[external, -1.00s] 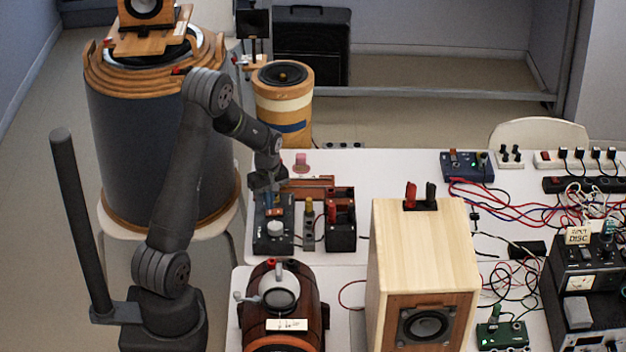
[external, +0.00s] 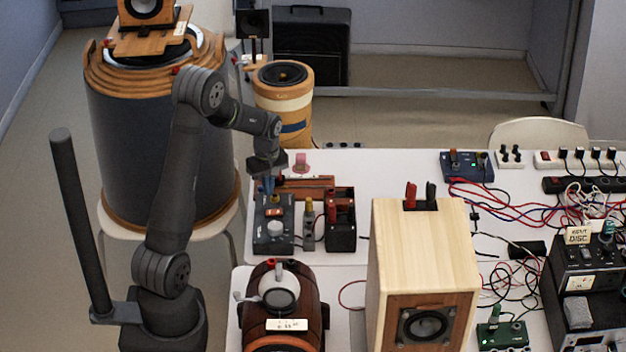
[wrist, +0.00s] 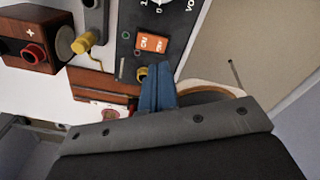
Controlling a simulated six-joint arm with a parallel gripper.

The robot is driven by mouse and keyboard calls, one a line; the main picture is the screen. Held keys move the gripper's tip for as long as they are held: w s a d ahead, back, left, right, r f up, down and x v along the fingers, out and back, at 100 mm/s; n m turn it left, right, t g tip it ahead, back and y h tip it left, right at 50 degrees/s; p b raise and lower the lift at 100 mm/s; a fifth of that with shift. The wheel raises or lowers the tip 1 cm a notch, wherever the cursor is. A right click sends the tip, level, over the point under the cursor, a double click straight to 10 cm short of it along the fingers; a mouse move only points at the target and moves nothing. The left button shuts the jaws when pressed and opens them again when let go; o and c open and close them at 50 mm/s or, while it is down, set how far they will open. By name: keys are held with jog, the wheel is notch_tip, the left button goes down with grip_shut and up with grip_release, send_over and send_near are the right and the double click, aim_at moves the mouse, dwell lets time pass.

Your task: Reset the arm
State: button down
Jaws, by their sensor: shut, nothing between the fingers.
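My gripper (external: 268,184) is above the far end of the dark control box (external: 274,238) with an orange switch and a pale knob. Its blue fingers are shut with nothing between them. In the wrist view the blue fingers (wrist: 157,88) point toward the box's panel, beside the orange rocker switch (wrist: 152,42). Whether the fingertips touch the box cannot be told.
Next to the box stand a small unit with a yellow knob (external: 309,225) and a black terminal box (external: 341,222). A wooden speaker (external: 425,250) and a dark rounded wooden speaker (external: 290,312) stand in front. A large drum-shaped speaker (external: 125,150) stands behind my arm.

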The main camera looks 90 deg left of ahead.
jog(key=m, duration=0.2)
jog(key=d+m, duration=0.1)
jog(key=m, duration=0.2)
jog(key=shift+w+d+m, duration=0.15)
jog(key=shift+w+m, duration=0.25)
jog(key=m, duration=0.2)
jog(key=d+f+m, duration=0.1)
jog(key=m, duration=0.1)
jog(key=f+m, duration=0.1)
jog(key=m, duration=0.2)
jog(key=shift+w+d, duration=0.25)
jog(key=shift+w, duration=0.15)
jog(key=shift+y, duration=0.3)
